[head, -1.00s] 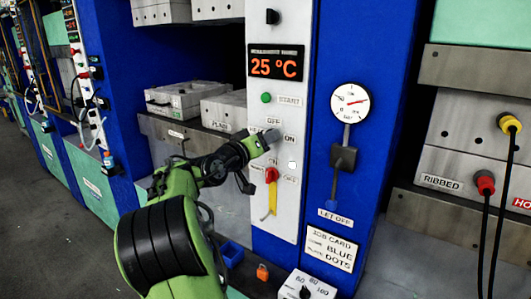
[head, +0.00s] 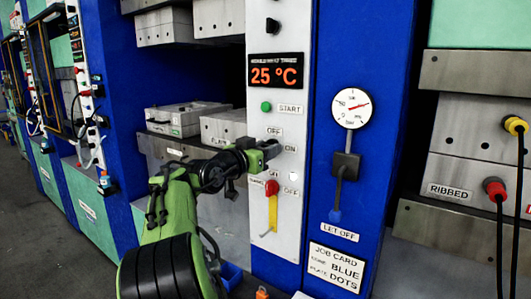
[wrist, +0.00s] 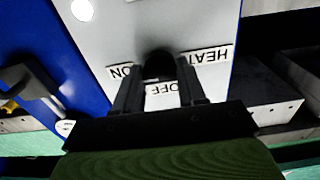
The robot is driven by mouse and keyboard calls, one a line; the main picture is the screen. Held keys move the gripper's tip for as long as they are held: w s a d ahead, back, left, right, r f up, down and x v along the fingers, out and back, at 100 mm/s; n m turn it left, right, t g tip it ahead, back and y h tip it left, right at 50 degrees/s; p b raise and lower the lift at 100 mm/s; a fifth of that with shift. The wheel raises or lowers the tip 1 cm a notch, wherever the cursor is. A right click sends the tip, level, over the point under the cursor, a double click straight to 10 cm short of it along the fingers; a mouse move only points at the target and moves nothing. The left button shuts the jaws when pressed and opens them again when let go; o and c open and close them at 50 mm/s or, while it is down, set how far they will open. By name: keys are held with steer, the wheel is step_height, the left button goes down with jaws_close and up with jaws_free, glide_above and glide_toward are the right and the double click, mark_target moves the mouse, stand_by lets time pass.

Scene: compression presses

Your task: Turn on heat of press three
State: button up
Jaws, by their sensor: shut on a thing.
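The press panel (head: 310,100) is a pale upright strip with a display (head: 275,71) reading 25 °C. My gripper (head: 270,150) is at the panel, between the OFF label (head: 274,132) and the ON label (head: 290,148). In the wrist view my gripper (wrist: 158,88) is shut on a black heat knob (wrist: 157,64). The HEAT label (wrist: 210,56), ON label (wrist: 120,71) and OFF label (wrist: 160,89) surround it. In the head view my gripper hides the knob. The way the knob points cannot be told.
A green start button (head: 266,106) sits above the knob. A red and yellow switch handle (head: 272,205) hangs below it. A gauge (head: 351,108) and let-off lever (head: 340,185) are on the blue column to the right. Cables (head: 500,230) hang at the far right.

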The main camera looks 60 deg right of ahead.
steer(key=shift+f, duration=0.1)
steer(key=o, duration=1.1)
steer(key=shift+c, duration=0.2)
steer(key=w+a, duration=0.2)
steer(key=a, duration=1.3)
steer(key=shift+w+a, duration=0.25)
steer(key=shift+a, duration=0.1)
